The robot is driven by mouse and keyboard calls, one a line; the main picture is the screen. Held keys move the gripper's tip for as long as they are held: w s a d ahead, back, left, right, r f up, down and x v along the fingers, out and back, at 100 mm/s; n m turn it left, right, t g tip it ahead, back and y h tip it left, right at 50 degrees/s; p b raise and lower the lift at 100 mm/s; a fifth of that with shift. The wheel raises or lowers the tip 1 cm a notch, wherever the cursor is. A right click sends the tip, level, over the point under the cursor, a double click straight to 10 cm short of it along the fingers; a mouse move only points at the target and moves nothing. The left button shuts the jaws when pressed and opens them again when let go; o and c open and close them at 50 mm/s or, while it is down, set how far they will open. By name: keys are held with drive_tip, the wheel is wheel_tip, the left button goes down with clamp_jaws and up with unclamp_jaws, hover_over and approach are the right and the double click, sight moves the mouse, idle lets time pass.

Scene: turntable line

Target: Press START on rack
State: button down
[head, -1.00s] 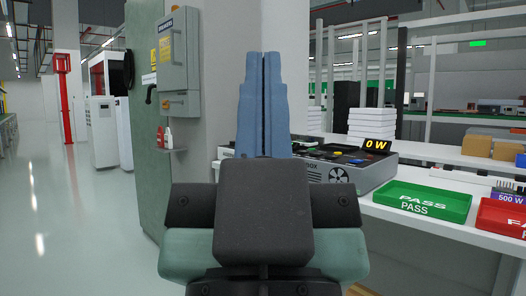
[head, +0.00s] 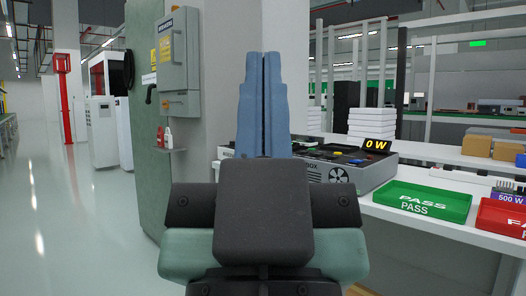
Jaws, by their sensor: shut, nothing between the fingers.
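My gripper (head: 263,58) stands upright in the middle of the head view, its blue fingers shut together with nothing between them. Behind it and to the right, a grey box-shaped unit (head: 376,174) with a fan grille on its front sits on the white bench. My gripper hides the left part of this unit. I cannot make out a START button or a label naming the rack.
A green PASS tray (head: 425,201) and a red tray (head: 500,219) lie on the white bench (head: 440,230) at right. A green cabinet (head: 148,120) with a grey control box (head: 180,58) stands left of my gripper. The floor at far left is clear.

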wheel_tip(320, 180, up, 45)
drive_tip(key=p, duration=4.5)
